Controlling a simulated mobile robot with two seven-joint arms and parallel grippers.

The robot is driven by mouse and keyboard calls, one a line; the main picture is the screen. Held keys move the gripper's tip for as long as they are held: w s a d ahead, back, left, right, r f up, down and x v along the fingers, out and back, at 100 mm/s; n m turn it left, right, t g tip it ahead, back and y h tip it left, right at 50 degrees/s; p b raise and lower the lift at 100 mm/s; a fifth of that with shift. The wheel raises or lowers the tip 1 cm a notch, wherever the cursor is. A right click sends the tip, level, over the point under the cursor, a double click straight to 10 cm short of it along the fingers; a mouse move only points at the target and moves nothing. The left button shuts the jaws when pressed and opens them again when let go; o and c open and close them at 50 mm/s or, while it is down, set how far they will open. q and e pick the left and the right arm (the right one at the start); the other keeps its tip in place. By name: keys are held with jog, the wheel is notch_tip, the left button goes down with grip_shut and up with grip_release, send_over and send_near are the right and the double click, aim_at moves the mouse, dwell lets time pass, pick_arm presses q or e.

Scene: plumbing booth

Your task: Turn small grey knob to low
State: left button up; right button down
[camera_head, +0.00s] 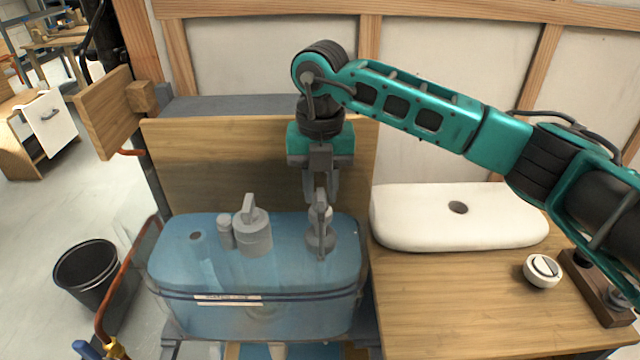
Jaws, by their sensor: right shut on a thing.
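The small grey knob (320,241) stands on top of a translucent blue tank (180,262), right of the tank's middle. My right gripper (320,203) points straight down over it, and its fingers are shut on the knob's upper part. The fingers hide some of the knob, and I cannot read any low mark or setting. A larger grey knob-like fitting (254,238) with an upright handle stands to the left on the same tank, apart from my gripper. My left gripper is not in view.
A white lid (420,220) with a dark hole lies on the wooden bench (450,300) at right. A wooden board (200,165) rises behind the tank. A black bucket (88,272) stands on the floor at left.

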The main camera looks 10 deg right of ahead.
aim_at(321, 191)
jog(key=shift+r, duration=0.1)
jog(key=c, duration=1.1)
grip_release()
jog(key=shift+c, duration=0.2)
notch_tip(321, 191, up, 13)
